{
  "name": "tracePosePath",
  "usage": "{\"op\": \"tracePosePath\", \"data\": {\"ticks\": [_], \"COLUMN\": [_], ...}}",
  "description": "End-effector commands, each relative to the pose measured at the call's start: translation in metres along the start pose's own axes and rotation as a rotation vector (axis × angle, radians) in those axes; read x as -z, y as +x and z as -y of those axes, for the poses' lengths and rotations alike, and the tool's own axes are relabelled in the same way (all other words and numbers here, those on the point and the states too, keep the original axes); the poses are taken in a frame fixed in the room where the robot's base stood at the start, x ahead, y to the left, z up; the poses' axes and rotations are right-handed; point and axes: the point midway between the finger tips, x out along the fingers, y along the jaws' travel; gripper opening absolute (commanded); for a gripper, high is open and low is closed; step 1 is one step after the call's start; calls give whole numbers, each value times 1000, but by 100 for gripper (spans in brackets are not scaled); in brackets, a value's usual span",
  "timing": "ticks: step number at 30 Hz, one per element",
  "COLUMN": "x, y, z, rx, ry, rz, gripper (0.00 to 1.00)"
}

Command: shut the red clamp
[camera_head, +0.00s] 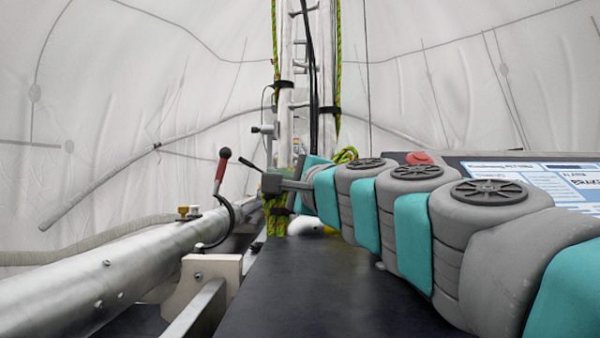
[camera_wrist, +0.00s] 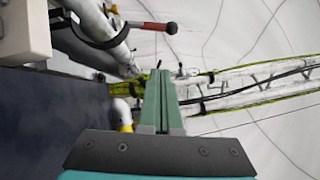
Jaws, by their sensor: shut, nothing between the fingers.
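The red clamp (camera_head: 222,168) has a red handle with a dark knob, standing nearly upright from a black curved band beside the metal pipe at the left. In the wrist view the red clamp (camera_wrist: 155,27) shows at the upper middle, its handle pointing right. My gripper (camera_head: 252,165) is just right of the handle in the head view, apart from it. In the wrist view my gripper (camera_wrist: 160,75) has its green fingers together and empty, with the handle beyond the tips. The clamp's lower side is hidden behind the pipe.
The thick metal pipe (camera_head: 110,265) runs along the left, with a pale block (camera_head: 212,275) beside it. A dark flat surface (camera_head: 310,295) lies below my arm. A ladder mast with green-yellow ropes (camera_head: 337,70) stands behind. A labelled panel (camera_head: 545,180) is at the right.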

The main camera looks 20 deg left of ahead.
Motion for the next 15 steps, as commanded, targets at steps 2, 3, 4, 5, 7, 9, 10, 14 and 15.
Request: {"op": "tracePosePath", "data": {"ticks": [2,3,4,5,7,9,10,14,15], "x": [0,0,1,1,1,0,0,1,1], "y": [10,16,21,26,37,47,52,73,79], "z": [0,-1,-2,-2,0,1,1,-1,1], "rx": [-2,-4,-5,-6,-4,-2,-2,-5,-3], "ry": [-1,-2,-2,-2,0,-2,-3,0,-1], "rz": [-1,-1,-1,-2,-1,0,-1,-1,-1], "gripper": [0,0,0,0,0,0,0,0,0]}}
